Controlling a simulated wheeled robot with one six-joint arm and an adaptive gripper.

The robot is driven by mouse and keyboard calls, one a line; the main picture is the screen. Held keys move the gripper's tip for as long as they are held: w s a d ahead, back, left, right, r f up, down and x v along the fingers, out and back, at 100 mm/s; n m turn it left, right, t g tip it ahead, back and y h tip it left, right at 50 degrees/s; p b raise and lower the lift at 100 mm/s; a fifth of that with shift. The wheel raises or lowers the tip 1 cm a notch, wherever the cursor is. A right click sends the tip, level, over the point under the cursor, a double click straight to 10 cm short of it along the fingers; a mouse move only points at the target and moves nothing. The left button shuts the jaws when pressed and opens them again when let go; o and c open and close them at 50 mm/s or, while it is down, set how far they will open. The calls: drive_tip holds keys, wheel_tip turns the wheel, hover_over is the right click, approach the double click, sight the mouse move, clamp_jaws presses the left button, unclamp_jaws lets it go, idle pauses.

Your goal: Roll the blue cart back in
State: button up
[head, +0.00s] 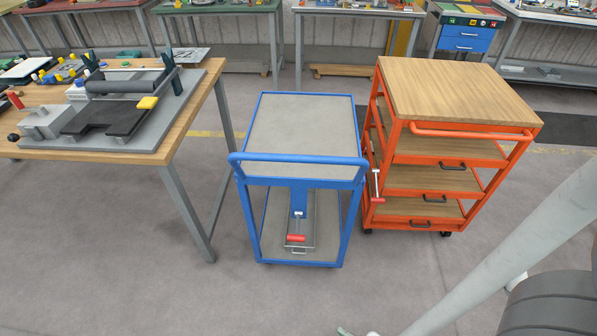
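The blue cart (300,130) stands in the middle of the head view, between a wooden-topped workbench on the left and an orange cart on the right. It has a bare grey top shelf and a blue push handle (298,160) across its near end. Its lower shelf (272,242) carries a grey metal piece with a red grip (296,238). The cart's front end faces the back of the room. My gripper does not show in this view. Parts of my own arm or body show at the lower right.
The workbench (188,144) on the left holds a panel bender (125,105). The orange cart (455,90) stands close on the right, with a red-handled lever (377,188) toward the blue cart. More benches line the back wall. The near floor (130,265) is clear.

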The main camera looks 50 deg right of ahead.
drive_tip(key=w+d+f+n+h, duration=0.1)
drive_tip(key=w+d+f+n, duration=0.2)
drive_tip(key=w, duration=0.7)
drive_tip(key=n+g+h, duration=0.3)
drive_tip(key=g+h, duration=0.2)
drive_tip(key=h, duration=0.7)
approach(299, 161)
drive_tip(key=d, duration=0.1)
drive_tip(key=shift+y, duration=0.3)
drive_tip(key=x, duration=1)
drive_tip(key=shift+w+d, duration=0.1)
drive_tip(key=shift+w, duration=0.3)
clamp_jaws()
